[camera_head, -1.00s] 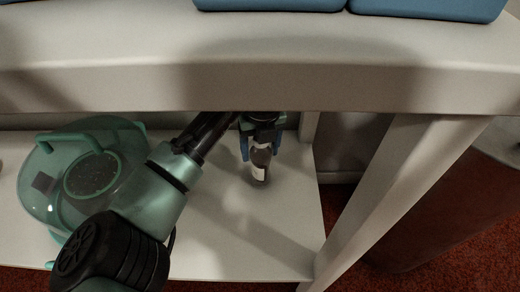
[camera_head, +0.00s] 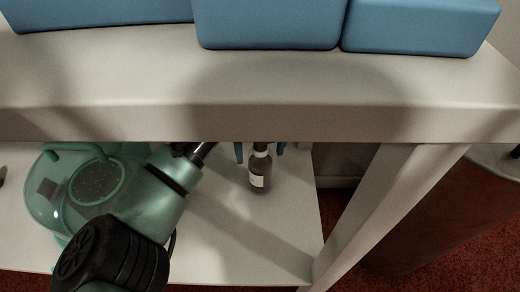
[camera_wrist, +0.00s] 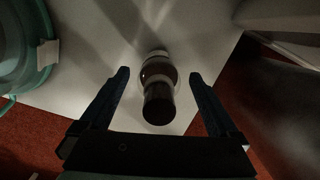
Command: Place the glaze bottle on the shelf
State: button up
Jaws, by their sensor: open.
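The glaze bottle (camera_head: 260,173) is a small dark bottle with a pale label and a black top. It stands upright on the white lower shelf (camera_head: 265,245), near the shelf's right part. My gripper (camera_head: 260,152) is open, with its blue fingers on either side of the bottle's top and apart from it. In the wrist view the bottle (camera_wrist: 157,88) is seen from its capped end, between the spread fingertips of my gripper (camera_wrist: 160,75). There are visible gaps on both sides. The upper board hides most of the gripper in the head view.
A translucent green container (camera_head: 75,190) stands on the lower shelf at left, behind my arm. The thick upper board (camera_head: 260,122) is above, with blue boxes (camera_head: 268,25) on it. A white leg (camera_head: 385,215) bounds the shelf at right. The shelf's front is clear.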

jog(key=r+p, duration=0.2)
jog(key=r, duration=0.3)
jog(key=shift+s+p, duration=0.25)
jog(key=shift+p, duration=0.15)
jog(key=shift+f, duration=0.1)
